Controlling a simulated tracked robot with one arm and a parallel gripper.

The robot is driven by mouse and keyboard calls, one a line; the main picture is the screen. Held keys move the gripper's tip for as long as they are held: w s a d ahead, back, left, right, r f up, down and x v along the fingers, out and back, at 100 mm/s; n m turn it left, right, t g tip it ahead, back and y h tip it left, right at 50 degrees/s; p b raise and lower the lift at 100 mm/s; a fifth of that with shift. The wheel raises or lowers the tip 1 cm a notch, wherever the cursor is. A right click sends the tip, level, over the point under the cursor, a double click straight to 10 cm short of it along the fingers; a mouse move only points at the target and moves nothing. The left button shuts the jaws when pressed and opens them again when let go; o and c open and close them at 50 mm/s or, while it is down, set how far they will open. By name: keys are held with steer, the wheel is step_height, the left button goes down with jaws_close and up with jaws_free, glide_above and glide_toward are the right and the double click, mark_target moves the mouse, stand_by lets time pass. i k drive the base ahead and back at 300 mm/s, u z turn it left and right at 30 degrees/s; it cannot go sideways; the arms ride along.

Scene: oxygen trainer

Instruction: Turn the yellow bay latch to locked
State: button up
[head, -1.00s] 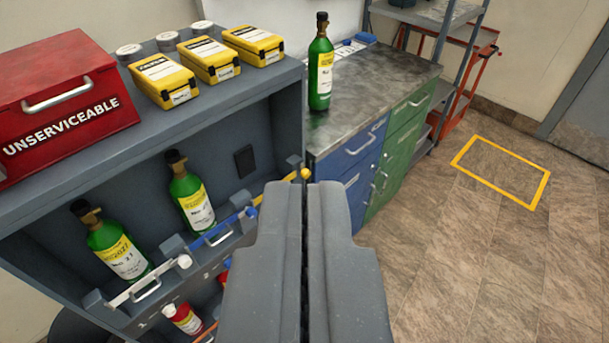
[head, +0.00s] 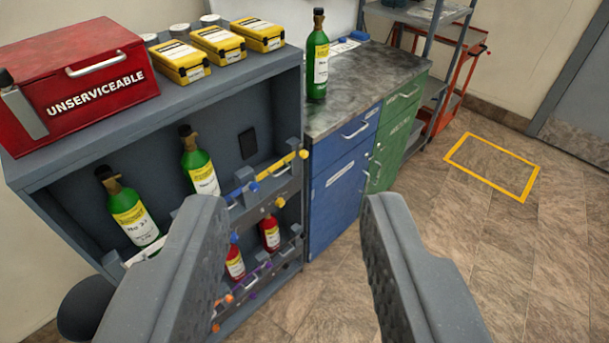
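The yellow bay latch shows as a yellow bar (head: 275,167) along the right end of the upper shelf's front edge. A yellow knob (head: 303,154) sits at its right end. The bar lies roughly along the shelf edge; I cannot tell for sure whether it is locked. My gripper (head: 292,205) is open and empty, with its two fingers wide apart in the foreground. The latch appears between and beyond the fingertips, not touched. The left finger hides part of the shelf front.
The grey rack holds green bottles (head: 130,215) above and red bottles (head: 270,233) below, with a blue knob (head: 253,187) beside the yellow bar. A red box (head: 75,90) and yellow cases stand on top. Blue drawers (head: 340,190) adjoin at right. The floor at right is clear.

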mark_target(303, 154)
steer(key=k, duration=0.9)
steer(key=z, duration=0.6)
steer(key=i, duration=1.8)
steer(key=u, duration=0.35)
